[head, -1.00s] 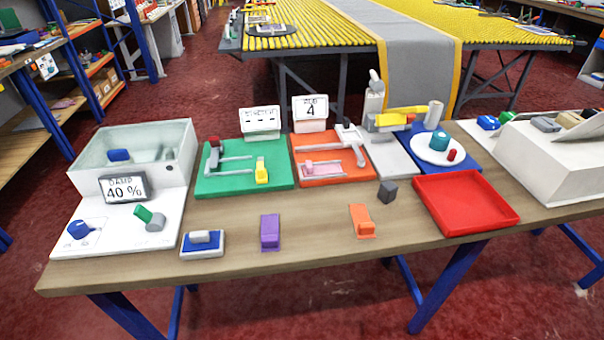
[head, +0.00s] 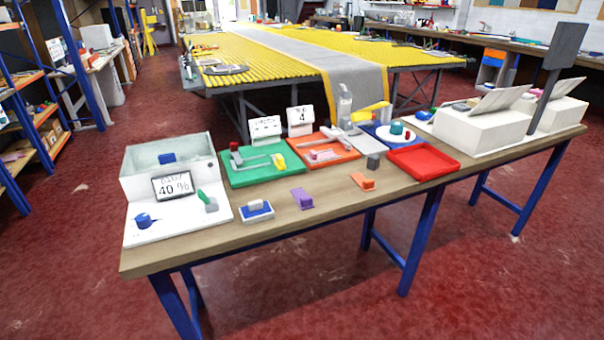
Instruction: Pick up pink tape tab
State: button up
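A small pink piece (head: 322,155), which looks like the pink tape tab, lies on the orange-red board (head: 348,152) in the middle of the workbench. A grey arm-like fixture on that board lies beside or over it, and its outline is too small to tell exactly. A sign reading 4 (head: 299,116) stands behind the board. My gripper is not in view.
The red floor (head: 480,290) in front is clear.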

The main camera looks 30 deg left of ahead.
aim_at(313, 156)
jog(key=k, duration=0.6)
jog(key=u, duration=1.75)
jog(key=i, duration=2)
